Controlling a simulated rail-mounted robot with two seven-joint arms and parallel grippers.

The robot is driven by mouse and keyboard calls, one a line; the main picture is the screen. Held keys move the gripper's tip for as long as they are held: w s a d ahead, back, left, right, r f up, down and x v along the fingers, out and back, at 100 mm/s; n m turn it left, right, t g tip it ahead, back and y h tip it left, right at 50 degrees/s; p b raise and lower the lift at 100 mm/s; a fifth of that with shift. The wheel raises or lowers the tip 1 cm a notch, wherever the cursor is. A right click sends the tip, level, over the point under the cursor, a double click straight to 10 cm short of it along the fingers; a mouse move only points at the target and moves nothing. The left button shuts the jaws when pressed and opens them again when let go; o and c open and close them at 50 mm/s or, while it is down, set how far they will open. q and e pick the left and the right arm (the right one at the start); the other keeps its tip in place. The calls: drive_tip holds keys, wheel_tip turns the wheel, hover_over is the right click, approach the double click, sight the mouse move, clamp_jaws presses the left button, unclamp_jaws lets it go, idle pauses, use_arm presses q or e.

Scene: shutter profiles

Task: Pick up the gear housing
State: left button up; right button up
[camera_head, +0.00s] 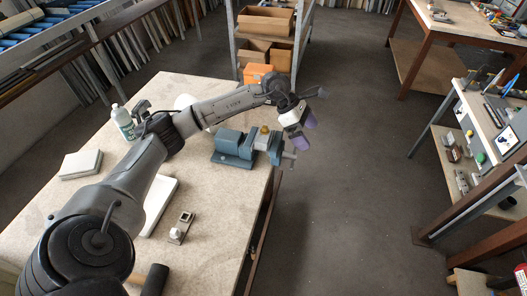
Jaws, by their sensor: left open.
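My left arm reaches in from the lower left across the workbench. My left gripper (304,132) has purple fingertips that are apart and empty, just right of the blue-green vise (232,146) at the bench's right edge. No part is clearly recognisable as the gear housing. A small metal piece with a square opening (186,217) and a pale block (176,234) lie on the bench, left of and below the vise. Several small grey parts lie on the right-hand shelf (458,170), too small to identify. My right gripper does not show.
The workbench (215,262) also holds a white bottle (122,122), a pale stack (81,163) and a dark cylinder (155,280). A rack with cardboard boxes (265,22) and an orange bin (258,73) stands behind. The floor (350,180) between the benches is clear.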

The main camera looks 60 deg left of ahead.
use_arm(q)
drive_tip(key=s+a+g+y+b, duration=0.2)
drive_tip(key=s+a+y, duration=0.1)
drive_tip(key=a, duration=0.5)
drive_tip(key=s+a+g+y+b, duration=0.1)
drive_tip(key=s+a+y+b, duration=0.15)
drive_tip(key=a, duration=0.55)
hover_over(263, 136)
drive_tip(key=shift+n, duration=0.4)
drive_tip(key=f, duration=0.4)
drive_tip(key=a+f, duration=0.1)
drive_tip(key=f, duration=0.1)
drive_tip(key=shift+s+f+b, duration=0.15)
drive_tip(key=shift+s+b, duration=0.1)
drive_tip(key=shift+b, duration=0.1)
drive_tip(key=shift+w+d+f+b, duration=0.1)
drive_tip(key=shift+d+f+b, duration=0.1)
drive_tip(key=shift+f, duration=0.85)
drive_tip(key=shift+w+d+f+b, duration=0.1)
drive_tip(key=shift+w+f+b, duration=0.1)
drive_tip(key=shift+f, duration=0.85)
drive_tip(key=shift+w+d+f+b, duration=0.1)
drive_tip(key=shift+d+f+b, duration=0.1)
drive_tip(key=shift+f, duration=0.85)
drive_tip(key=shift+a+r, duration=0.1)
drive_tip(key=c, duration=1)
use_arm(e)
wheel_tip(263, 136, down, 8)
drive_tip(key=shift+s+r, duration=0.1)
